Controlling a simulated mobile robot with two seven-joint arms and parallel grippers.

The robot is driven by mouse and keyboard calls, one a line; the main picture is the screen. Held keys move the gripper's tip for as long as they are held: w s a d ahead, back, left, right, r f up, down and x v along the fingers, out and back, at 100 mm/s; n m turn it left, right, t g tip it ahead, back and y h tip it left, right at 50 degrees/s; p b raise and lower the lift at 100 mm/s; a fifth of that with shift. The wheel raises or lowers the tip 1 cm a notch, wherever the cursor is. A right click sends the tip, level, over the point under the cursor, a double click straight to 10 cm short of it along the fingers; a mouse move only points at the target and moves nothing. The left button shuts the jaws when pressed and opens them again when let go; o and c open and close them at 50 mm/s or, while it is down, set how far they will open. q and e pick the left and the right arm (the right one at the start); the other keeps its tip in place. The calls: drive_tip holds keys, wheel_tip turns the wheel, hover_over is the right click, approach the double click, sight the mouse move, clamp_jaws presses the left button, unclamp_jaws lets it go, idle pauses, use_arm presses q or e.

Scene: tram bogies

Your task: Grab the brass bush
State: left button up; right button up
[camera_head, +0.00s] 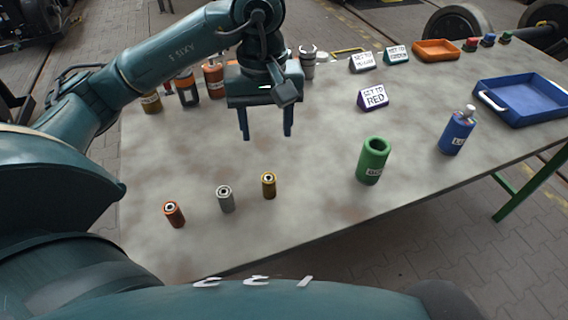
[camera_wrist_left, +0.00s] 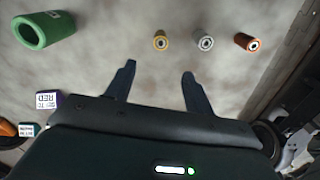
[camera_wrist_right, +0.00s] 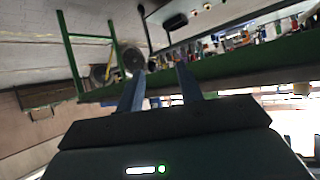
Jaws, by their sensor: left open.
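The brass bush (camera_head: 269,185) is a small gold-coloured cylinder standing upright on the table, at the right end of a row with a grey bush (camera_head: 226,198) and a copper-coloured bush (camera_head: 174,214). In the left wrist view the brass bush (camera_wrist_left: 160,40) lies ahead of the fingers, apart from them. My left gripper (camera_head: 266,136) is open and empty above the table, farther back than the bushes. My right gripper (camera_wrist_right: 160,85) shows only in its own wrist view, with its fingers apart and nothing between them.
A green hollow cylinder (camera_head: 373,160) and a blue can (camera_head: 457,131) stand to the right. A blue tray (camera_head: 528,98) and orange tray (camera_head: 436,50) are farther back. A RED sign (camera_head: 373,97) and several canisters (camera_head: 188,90) stand behind. Table around the bushes is clear.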

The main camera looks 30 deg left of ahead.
use_arm(q)
drive_tip(key=w, duration=0.1)
hover_over(268, 178)
drive_tip(key=f, duration=0.8)
drive_tip(key=shift+w+d, duration=0.1)
drive_tip(key=shift+w, duration=0.3)
drive_tip(key=shift+s+f+p, duration=0.2)
drive_tip(key=shift+f+p, duration=0.1)
drive_tip(key=shift+f, duration=1)
drive_tip(key=shift+s+f+p, duration=0.15)
drive_tip(key=shift+f+p, duration=0.15)
drive_tip(key=shift+f, duration=0.95)
drive_tip(key=shift+c, duration=0.3)
drive_tip(key=c, duration=1)
wheel_tip(268, 178, up, 10)
drive_tip(key=shift+r+b, duration=0.1)
drive_tip(key=shift+b, duration=0.4)
drive_tip(key=shift+c, duration=0.2)
